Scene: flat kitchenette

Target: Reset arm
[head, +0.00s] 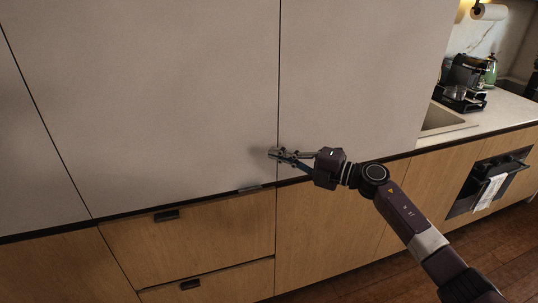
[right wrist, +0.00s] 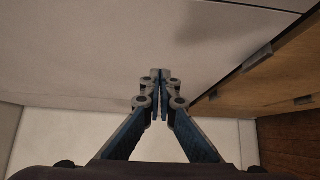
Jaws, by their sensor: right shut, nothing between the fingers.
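My right gripper (head: 272,155) is at the middle of the head view, in front of the tall pale cabinet door (head: 190,90). It is shut and empty. Its arm comes in from the lower right. In the right wrist view the two fingertips (right wrist: 160,75) meet, with nothing between them. A small handle (head: 250,188) sits at the lower edge of the pale door, below and left of the fingertips. I cannot tell whether the fingertips touch the door. My left gripper is not in view.
Wooden drawers with dark handles (head: 166,215) are below the pale doors. At the right, a counter (head: 510,112) holds a sink (head: 440,118) and a coffee machine (head: 462,80). An oven (head: 490,182) with a towel is under it. Wooden floor (head: 500,260) is free at the lower right.

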